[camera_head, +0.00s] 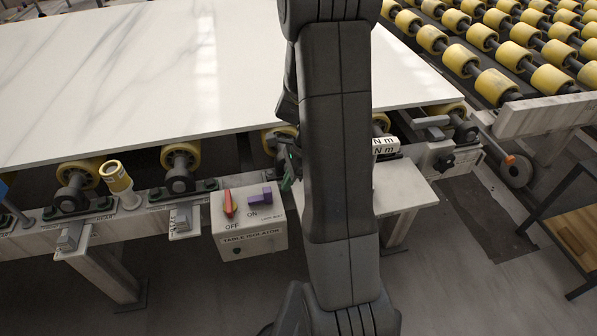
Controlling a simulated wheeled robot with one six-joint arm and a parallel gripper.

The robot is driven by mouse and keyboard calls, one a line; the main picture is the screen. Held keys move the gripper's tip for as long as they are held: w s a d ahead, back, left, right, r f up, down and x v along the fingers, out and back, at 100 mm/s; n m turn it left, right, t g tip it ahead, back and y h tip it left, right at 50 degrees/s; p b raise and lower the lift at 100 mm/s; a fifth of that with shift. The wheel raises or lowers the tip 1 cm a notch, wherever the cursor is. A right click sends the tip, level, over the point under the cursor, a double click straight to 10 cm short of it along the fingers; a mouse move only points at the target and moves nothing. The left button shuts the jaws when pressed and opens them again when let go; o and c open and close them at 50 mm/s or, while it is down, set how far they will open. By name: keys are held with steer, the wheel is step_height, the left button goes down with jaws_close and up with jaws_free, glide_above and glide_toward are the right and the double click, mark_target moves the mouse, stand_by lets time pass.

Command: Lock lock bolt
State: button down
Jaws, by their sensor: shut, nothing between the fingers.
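A grey box labelled TABLE ISOLATOR (250,240) is fixed to the front rail of the roller table. On its top is a red rotary handle (228,204), standing near the OFF mark. To its right is a purple stepped piece (261,198), beside the ON mark; it looks like the lock bolt. The small print by it is too small to read surely. My gripper (287,182) is just right of and above the purple piece, apart from it in the picture. It is shut and empty, and partly hidden behind my arm.
A white marble slab (150,80) lies on yellow rollers behind the box, its front edge close to my gripper. A yellow cup-like fitting (116,178) stands on the rail at left. A grey ledge (400,185) and a clamp (440,158) are at right.

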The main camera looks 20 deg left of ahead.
mark_target(265, 190)
steer(key=shift+s+a, duration=0.65)
steer(key=shift+a, duration=0.3)
steer(key=shift+s+a+p, duration=0.3)
steer(key=shift+s+a, duration=0.3)
steer(key=shift+a, duration=0.35)
steer(key=shift+s+a+p, duration=0.3)
steer(key=shift+s+a, duration=0.3)
steer(key=shift+a, duration=0.35)
steer(key=shift+w+d, duration=0.3)
steer(key=shift+d, duration=0.15)
steer(key=d, duration=0.1)
steer(key=w+d, duration=0.1)
steer(key=d, duration=0.1)
steer(key=shift+w+r, duration=0.3)
steer(key=shift+w, duration=0.1)
steer(key=p+v, duration=0.1)
steer(key=v, duration=0.8)
steer(key=shift+r, duration=0.25)
